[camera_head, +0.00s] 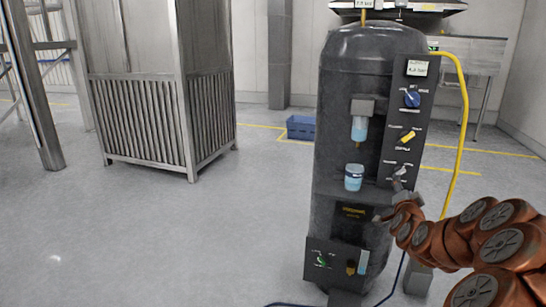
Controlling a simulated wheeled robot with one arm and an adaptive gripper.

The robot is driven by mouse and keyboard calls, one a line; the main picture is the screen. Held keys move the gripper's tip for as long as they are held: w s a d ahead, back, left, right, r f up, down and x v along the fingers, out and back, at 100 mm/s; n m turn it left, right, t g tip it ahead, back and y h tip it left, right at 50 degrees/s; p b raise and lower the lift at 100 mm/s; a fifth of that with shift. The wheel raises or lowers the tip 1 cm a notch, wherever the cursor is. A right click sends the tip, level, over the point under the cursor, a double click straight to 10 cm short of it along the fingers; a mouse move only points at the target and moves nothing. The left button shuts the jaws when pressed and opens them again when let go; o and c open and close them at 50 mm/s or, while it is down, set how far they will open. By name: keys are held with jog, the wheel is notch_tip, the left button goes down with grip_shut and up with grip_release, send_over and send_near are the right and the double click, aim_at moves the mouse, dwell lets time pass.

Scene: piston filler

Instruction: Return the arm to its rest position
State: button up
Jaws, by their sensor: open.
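My arm, in copper segments, reaches in from the lower right of the head view. My gripper (397,203) is at its tip, in front of the lower right part of the dark piston filler (338,120). The gripper is small and partly blends with the dark machine; its jaws look open and I see nothing held in them. A cup with blue contents (353,177) stands on the machine's ledge, left of my gripper. Above it is a nozzle with a light blue part (359,128). I cannot tell whether the gripper touches the machine.
The machine's panel has a blue knob (412,97) and a yellow handle (407,137). A yellow hose (463,120) curves down at the right, behind my arm. A blue crate (301,127) lies on the floor behind. A grey metal cabinet (140,120) stands at the left. Floor at the left front is clear.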

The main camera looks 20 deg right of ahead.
jog(key=w+a+f+n+g+y, duration=0.1)
jog(key=w+a+f+n+y, duration=0.2)
jog(key=a, duration=0.7)
jog(key=w+a+n+y, duration=0.1)
jog(key=a+n+y, duration=0.25)
jog(key=a, duration=0.55)
jog(key=s+a+f+n+g+y, duration=0.3)
jog(key=s+a, duration=0.3)
jog(key=a, duration=0.3)
jog(key=s+a+f+n+g+y, duration=0.25)
jog(key=s+a, duration=0.35)
jog(key=a, duration=0.3)
jog(key=s+a+n+g+h, duration=0.15)
jog(key=s+a+g, duration=0.3)
jog(key=s, duration=1.15)
jog(key=s+a+n+g, duration=0.35)
jog(key=s+g, duration=0.25)
jog(key=s, duration=1)
jog(key=s+p+v, duration=0.2)
jog(key=p+v, duration=0.7)
jog(key=s+r+p+v, duration=0.1)
jog(key=s+p+v, duration=0.1)
jog(key=p+v, duration=0.7)
jog(key=shift+r+t, duration=0.35)
jog(key=shift+t, duration=0.05)
